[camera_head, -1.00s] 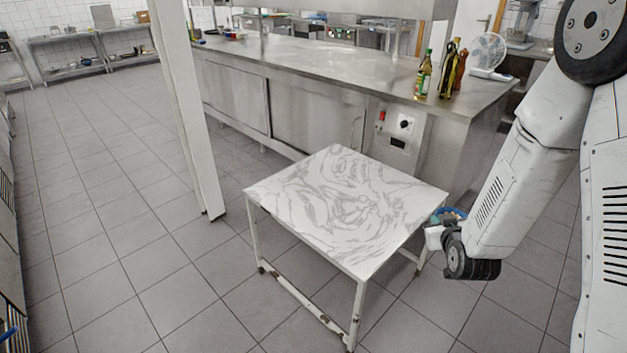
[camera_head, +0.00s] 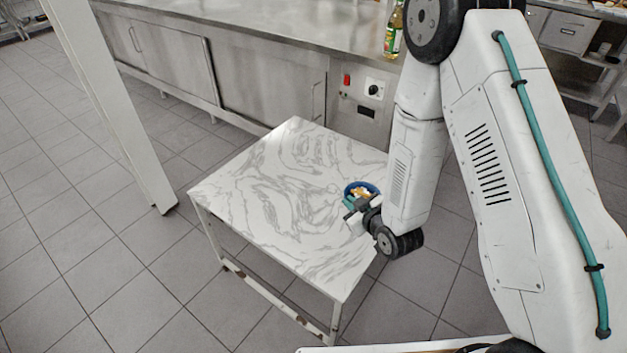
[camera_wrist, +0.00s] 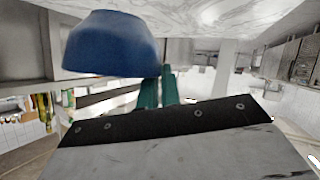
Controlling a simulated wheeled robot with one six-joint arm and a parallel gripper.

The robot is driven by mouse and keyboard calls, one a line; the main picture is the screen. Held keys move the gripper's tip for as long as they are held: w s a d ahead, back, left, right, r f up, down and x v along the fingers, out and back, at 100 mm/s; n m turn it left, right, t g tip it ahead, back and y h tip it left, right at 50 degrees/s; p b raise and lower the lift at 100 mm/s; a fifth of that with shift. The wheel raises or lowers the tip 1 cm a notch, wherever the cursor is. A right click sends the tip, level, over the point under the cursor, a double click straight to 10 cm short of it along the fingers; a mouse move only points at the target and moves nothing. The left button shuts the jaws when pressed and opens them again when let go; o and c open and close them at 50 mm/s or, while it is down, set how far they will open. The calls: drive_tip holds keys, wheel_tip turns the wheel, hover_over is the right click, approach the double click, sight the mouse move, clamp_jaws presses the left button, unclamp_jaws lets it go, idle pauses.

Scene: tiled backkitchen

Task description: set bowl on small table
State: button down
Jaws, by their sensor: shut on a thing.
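The small table (camera_head: 270,185) has a white top with grey marbling and stands on worn white legs in the middle of the head view. A blue bowl (camera_head: 357,185) shows in front of the table's right side, with something orange and white in it. My gripper (camera_head: 351,204) is shut on the bowl's near side. In the wrist view the blue bowl (camera_wrist: 112,45) is beside the green fingers (camera_wrist: 158,90), and the marbled top (camera_wrist: 215,15) fills the upper edge. The gap between bowl and tabletop cannot be told.
A long steel counter (camera_head: 265,95) runs behind the table, with a bottle (camera_head: 393,32) on it. A white post (camera_head: 115,100) stands to the left. The tabletop is otherwise bare, and the tiled floor (camera_head: 60,260) at left is clear.

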drive_tip(key=s+a+f+n+g+y, duration=0.1)
drive_tip(key=s+a+f+n+y, duration=0.1)
drive_tip(key=s+a+f, duration=0.3)
drive_tip(key=shift+w+a+f, duration=0.15)
drive_tip(key=shift+w+f, duration=0.6)
drive_tip(key=shift+w, duration=1.85)
drive_tip(key=shift+w+a+f, duration=0.1)
drive_tip(key=shift+w+f, duration=0.7)
drive_tip(key=shift+w, duration=1.8)
drive_tip(key=shift+w+a+f, duration=0.15)
drive_tip(key=shift+w+f, duration=0.6)
drive_tip(key=shift+w, duration=1.85)
drive_tip(key=c, duration=1.6)
unclamp_jaws()
drive_tip(key=shift+s, duration=0.1)
drive_tip(key=v, duration=1.2)
drive_tip(key=shift+w+d+r, duration=0.1)
drive_tip(key=shift+w+d, duration=0.1)
